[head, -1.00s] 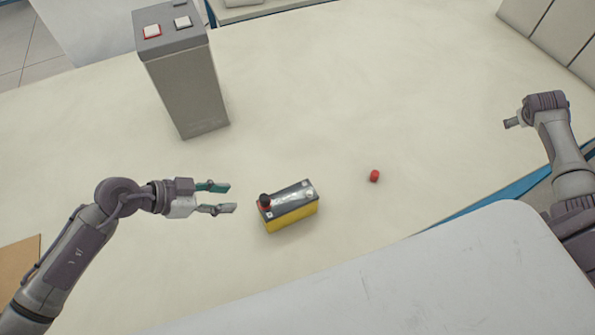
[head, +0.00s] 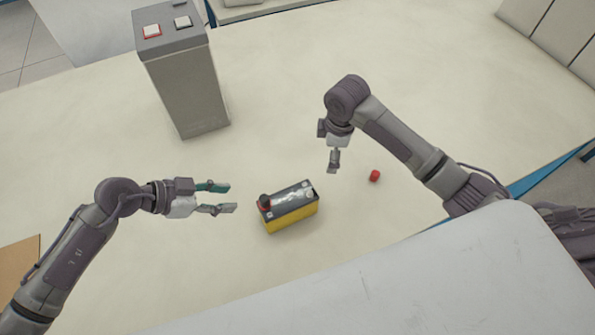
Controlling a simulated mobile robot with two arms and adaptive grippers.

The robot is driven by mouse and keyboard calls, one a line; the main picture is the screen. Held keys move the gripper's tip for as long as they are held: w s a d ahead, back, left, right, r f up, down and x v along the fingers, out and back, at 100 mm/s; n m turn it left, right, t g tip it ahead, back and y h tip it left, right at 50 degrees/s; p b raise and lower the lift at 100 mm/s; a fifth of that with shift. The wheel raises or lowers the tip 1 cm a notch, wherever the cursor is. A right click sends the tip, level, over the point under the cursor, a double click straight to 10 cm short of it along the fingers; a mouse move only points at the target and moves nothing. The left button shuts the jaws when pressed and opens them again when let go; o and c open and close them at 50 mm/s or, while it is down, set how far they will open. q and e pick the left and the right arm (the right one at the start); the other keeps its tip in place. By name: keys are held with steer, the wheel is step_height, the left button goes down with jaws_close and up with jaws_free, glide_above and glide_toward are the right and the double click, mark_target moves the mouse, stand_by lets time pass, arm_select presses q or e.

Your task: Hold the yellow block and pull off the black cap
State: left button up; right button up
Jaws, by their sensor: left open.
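The yellow block (head: 292,216) is a battery with a dark top, upright on the pale table near the middle of the head view. The black cap (head: 264,200) sits on the left end of its top, with a bit of red at its base. A bare metal post (head: 308,187) shows at the right end. My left gripper (head: 225,198) is open and empty, just left of the block, its fingers pointing at it and apart from it. My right gripper (head: 333,168) is above and right of the block, pointing down the picture. Its finger gap is not visible.
A small red cap (head: 375,176) lies on the table right of the block. A tall grey box (head: 188,90) with a red-rimmed button and a white button stands at the back left. A white surface (head: 430,275) fills the front right. The table (head: 450,70) is clear at the back right.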

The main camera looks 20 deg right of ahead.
mark_target(298, 201)
steer(key=s+a+r+n, duration=0.1)
steer(key=a, duration=0.2)
steer(key=s+a+r+n, duration=0.1)
steer(key=s+a+n, duration=0.1)
steer(key=a, duration=0.2)
steer(key=s+a+r+n+g, duration=0.1)
steer(key=s+a+r+n, duration=0.1)
steer(key=a, duration=0.1)
steer(key=shift+s+a, duration=0.15)
steer(key=shift+a, duration=0.2)
steer(key=shift+s+a+n, duration=0.25)
steer(key=shift+a+n, duration=0.05)
steer(key=shift+n, duration=0.1)
steer(key=shift+s+a+f, duration=0.1)
steer(key=shift+f, duration=0.1)
step_height(298, 201, down, 13)
steer(key=shift+f, duration=0.15)
jaws_close()
